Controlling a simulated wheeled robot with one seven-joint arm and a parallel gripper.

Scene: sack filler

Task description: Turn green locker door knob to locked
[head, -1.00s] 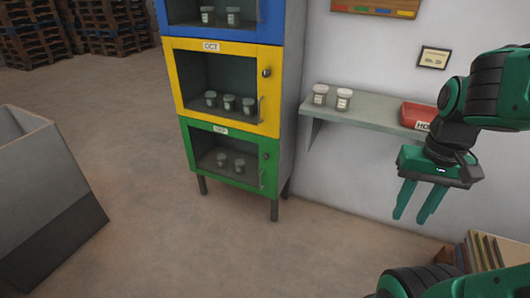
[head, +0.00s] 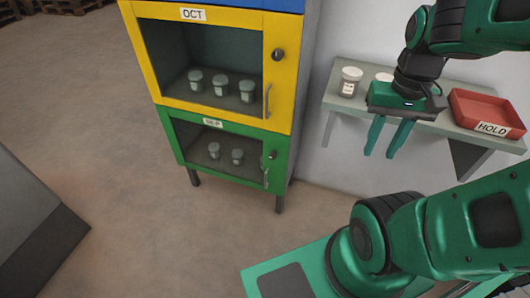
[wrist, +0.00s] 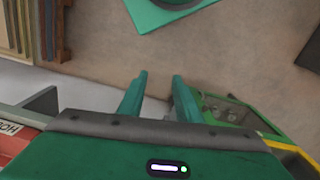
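The green locker door (head: 188,165) is the lowest one in the locker stack in the head view, under a label that seems to read SEP. It appears closed, and two small jars show behind its window. Its dark round knob (head: 272,155) is on the right side of the frame, above a bar handle (head: 266,178). The knob's setting is too small to tell. My gripper (head: 387,154) is open and empty, to the right of the locker and apart from it, fingers pointing down. In the wrist view the open fingers (wrist: 156,80) show, with the green door (wrist: 232,108) at right.
The yellow OCT door (head: 283,85) is above the green one and holds several jars. A wall shelf (head: 345,103) behind my gripper carries white-lidded jars (head: 350,82) and a red HOLD tray (head: 480,108). A grey bin (head: 35,225) stands at left. The floor before the locker is clear.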

